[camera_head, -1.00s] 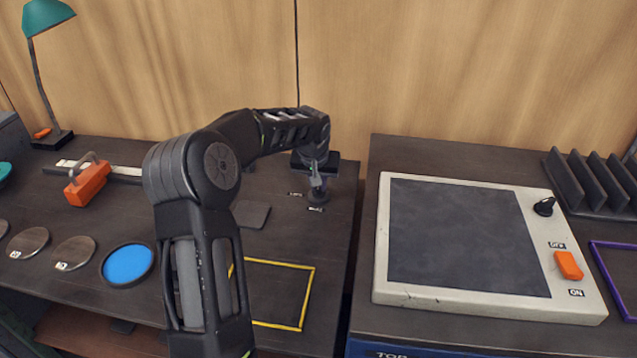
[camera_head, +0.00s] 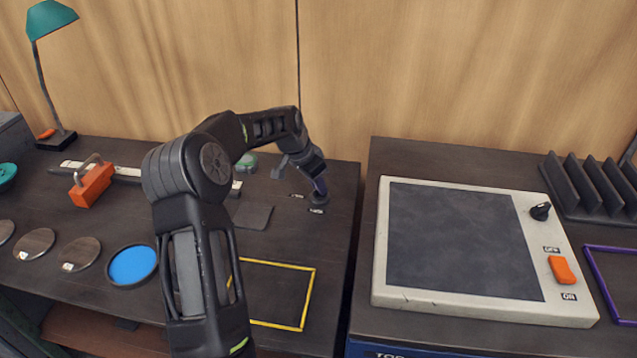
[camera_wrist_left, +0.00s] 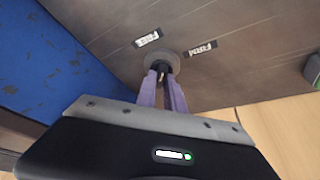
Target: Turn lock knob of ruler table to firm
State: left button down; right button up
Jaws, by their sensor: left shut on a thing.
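The dark round lock knob (camera_head: 318,200) sits near the right edge of the dark left table, beside two small white labels. My left gripper (camera_head: 321,188) reaches down to it at a tilt, and its purple fingers are shut on the knob. In the left wrist view the fingers close on the middle of the grey knob (camera_wrist_left: 161,60), with one label (camera_wrist_left: 146,38) to its left and another (camera_wrist_left: 200,48) to its right. The label words are too small to read surely. The knob's exact pointing direction is partly hidden by the fingers. My right gripper is not in view.
A ruler (camera_head: 128,171) with an orange handled block (camera_head: 91,184) lies left of my arm. A blue dish (camera_head: 132,265), wooden discs and a yellow frame (camera_head: 312,290) lie nearer. A panel with a grey screen (camera_head: 465,240) lies on the right bench, beyond a gap.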

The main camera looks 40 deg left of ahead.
pick_arm(q)
jog(key=m, duration=0.2)
jog(key=m+h, duration=0.1)
jog(key=m, duration=0.1)
jog(key=shift+a+m+g+h+p, duration=0.15)
jog(key=shift+m+g+h+p, duration=0.15)
jog(key=m+g+h+p, duration=0.1)
jog(key=m, duration=0.2)
jog(key=shift+w+r, duration=0.1)
jog(key=shift+w, duration=0.05)
jog(key=shift+a+m+g+p, duration=0.1)
jog(key=shift+m+g+p, duration=0.35)
jog(key=shift+m, duration=0.75)
jog(key=c, duration=1.4)
grip_release()
jog(key=shift+c, duration=0.2)
